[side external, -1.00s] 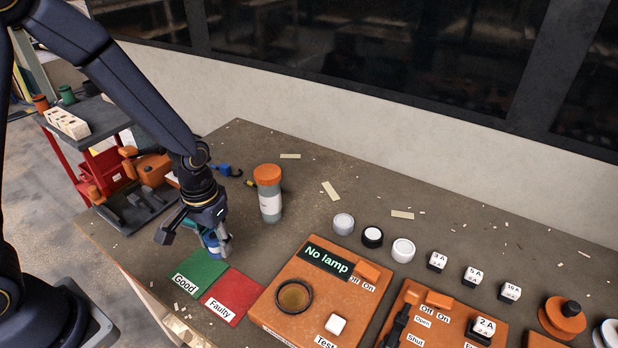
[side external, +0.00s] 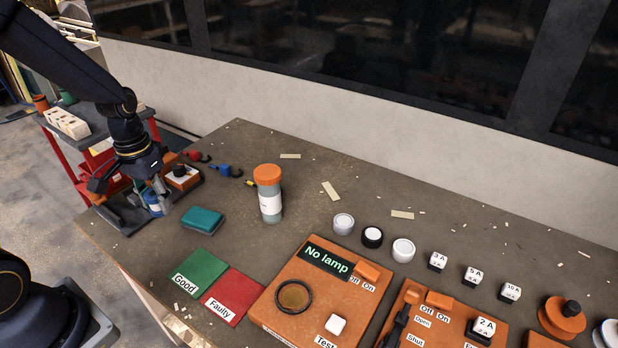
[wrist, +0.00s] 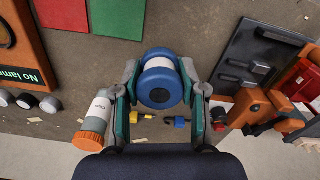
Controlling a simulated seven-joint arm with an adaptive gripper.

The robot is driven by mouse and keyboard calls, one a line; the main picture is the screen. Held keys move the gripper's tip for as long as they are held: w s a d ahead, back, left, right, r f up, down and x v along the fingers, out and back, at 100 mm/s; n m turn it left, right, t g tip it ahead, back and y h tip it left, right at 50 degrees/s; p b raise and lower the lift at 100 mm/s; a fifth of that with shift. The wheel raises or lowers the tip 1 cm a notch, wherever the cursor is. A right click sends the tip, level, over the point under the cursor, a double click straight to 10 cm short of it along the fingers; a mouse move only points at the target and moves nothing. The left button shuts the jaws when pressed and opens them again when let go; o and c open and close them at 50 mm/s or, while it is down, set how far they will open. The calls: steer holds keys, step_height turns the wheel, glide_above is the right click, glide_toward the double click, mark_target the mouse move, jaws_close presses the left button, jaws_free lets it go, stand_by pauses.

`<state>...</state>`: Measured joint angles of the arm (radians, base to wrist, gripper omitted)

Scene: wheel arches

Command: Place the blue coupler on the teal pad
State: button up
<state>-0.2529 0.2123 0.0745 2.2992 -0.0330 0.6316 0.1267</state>
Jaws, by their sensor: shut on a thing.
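The blue coupler (side external: 154,204), a short cylinder with a pale band, is between the fingers of my gripper (side external: 150,196) at the left end of the bench, beside a dark tray. In the wrist view my gripper (wrist: 158,92) is shut on the blue coupler (wrist: 158,90), with one finger on each side. I cannot tell its exact height above the bench. The teal pad (side external: 203,220) lies to the right of my gripper in the side view, a rounded block with nothing on it. I cannot make out the pad clearly in the wrist view.
A bottle with an orange cap (side external: 269,195) stands right of the teal pad. The green Good mat (side external: 201,268) and red Faulty mat (side external: 236,291) lie in front. Small plugs (side external: 224,170) lie behind. A dark tray (side external: 118,212) and an orange box (side external: 182,180) are near my gripper.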

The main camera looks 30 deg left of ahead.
steer(key=w+a+f, duration=0.1)
steer(key=w+f, duration=0.1)
steer(key=w, duration=0.3)
glide_above(201, 216)
steer(key=f, duration=0.6)
steer(key=shift+s, duration=0.25)
steer(key=shift+w+f, duration=0.15)
steer(key=shift+f, duration=0.75)
steer(key=shift+w+f, duration=0.1)
steer(key=shift+f, duration=0.75)
steer(key=shift+f, duration=0.15)
steer(key=o, duration=0.9)
steer(key=shift+o, duration=0.2)
